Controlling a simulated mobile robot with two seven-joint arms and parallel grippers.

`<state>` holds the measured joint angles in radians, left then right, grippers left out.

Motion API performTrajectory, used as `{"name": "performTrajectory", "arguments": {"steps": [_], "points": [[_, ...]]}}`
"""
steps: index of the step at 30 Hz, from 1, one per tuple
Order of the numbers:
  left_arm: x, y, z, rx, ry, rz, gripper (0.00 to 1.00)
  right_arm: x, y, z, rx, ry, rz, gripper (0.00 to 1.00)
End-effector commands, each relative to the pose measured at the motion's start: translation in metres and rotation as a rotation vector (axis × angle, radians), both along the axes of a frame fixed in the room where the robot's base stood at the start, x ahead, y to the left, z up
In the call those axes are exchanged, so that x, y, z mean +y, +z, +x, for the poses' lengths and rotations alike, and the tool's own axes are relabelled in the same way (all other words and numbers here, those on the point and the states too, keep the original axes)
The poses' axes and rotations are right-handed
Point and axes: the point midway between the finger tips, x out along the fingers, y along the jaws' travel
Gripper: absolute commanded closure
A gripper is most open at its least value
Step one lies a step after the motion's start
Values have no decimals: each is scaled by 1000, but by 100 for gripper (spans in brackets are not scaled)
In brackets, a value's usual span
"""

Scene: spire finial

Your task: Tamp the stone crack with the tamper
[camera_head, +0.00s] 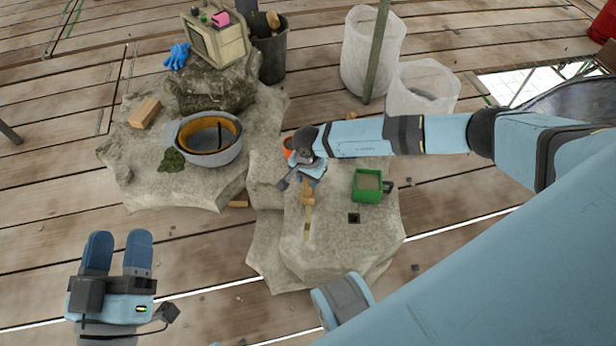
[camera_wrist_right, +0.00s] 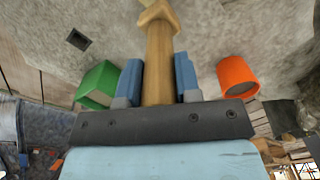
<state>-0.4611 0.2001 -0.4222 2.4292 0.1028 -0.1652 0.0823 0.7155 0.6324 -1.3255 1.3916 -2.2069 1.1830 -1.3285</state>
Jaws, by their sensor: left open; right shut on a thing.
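My right gripper (camera_head: 310,178) is over the front stone block, shut on the wooden tamper (camera_head: 308,196). In the right wrist view the tamper's handle (camera_wrist_right: 158,75) stands between the two blue fingers, its wider collar beyond them. The stone crack (camera_head: 307,225) is a narrow tan strip on the block's top, running toward the front. The tamper's lower end is at or just above the strip's far end; I cannot tell whether it touches. My left gripper (camera_head: 118,252) is open and empty, over the floor at lower left.
A green box (camera_head: 367,186) and a square dark hole (camera_head: 354,218) lie right of the crack. An orange cup (camera_head: 289,146) is behind the gripper. A grey basin (camera_head: 208,140) sits on the left stone. White sacks (camera_head: 372,50) stand behind. The planks at front left are clear.

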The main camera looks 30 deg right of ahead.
Motion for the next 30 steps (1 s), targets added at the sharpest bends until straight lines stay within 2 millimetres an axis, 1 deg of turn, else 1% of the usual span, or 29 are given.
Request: {"name": "performTrajectory", "arguments": {"steps": [19, 30], "points": [[0, -11, 0, 0, 0, 0, 43, 0, -14, 0, 0, 0, 0, 97], [0, -10, 0, 0, 0, 0, 43, 0, -13, 0, -1, 0, 1, 97]]}}
